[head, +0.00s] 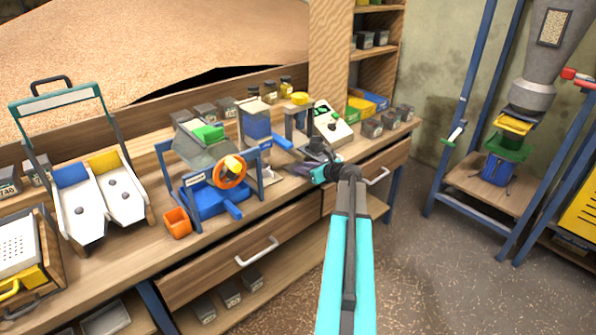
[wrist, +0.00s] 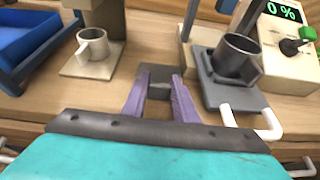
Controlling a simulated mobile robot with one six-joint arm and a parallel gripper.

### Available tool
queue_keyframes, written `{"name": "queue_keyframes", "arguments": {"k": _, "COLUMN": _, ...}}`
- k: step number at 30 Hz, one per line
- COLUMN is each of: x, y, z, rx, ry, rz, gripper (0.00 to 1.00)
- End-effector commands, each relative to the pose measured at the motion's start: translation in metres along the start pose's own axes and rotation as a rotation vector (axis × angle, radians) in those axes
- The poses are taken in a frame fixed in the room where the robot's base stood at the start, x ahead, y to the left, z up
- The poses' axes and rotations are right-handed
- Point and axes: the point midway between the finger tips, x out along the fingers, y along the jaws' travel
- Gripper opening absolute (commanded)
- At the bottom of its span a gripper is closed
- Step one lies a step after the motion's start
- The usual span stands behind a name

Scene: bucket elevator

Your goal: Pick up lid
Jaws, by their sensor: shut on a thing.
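In the wrist view, my gripper (wrist: 159,88) has two purple fingers closed on a small dark grey flat piece, which I take to be the lid (wrist: 158,76). Most of the lid is hidden between and beyond the fingers. It appears close to the wooden bench top, but I cannot tell whether it touches it. In the head view, my gripper (head: 318,174) is at the front edge of the bench, and the lid cannot be made out there.
A dark grey cup (wrist: 236,60) stands on a grey plate with a white handle, right of my gripper. A pale cup (wrist: 92,45) stands on the left. A moisture meter (head: 333,122) is behind. A blue-framed device with an orange wheel (head: 230,172) stands left on the bench (head: 130,275).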

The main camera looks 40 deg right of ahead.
Motion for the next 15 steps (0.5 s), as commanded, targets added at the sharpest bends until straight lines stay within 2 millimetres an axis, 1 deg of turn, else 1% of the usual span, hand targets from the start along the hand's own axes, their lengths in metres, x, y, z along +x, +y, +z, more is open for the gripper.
{"name": "queue_keyframes", "arguments": {"k": 8, "x": -0.003, "y": 0.000, "z": 0.006, "rx": 0.001, "ry": -0.001, "rz": 0.000, "gripper": 0.04}}
{"name": "queue_keyframes", "arguments": {"k": 15, "x": -0.011, "y": 0.000, "z": 0.025, "rx": -0.001, "ry": -0.001, "rz": 0.000, "gripper": 0.04}}
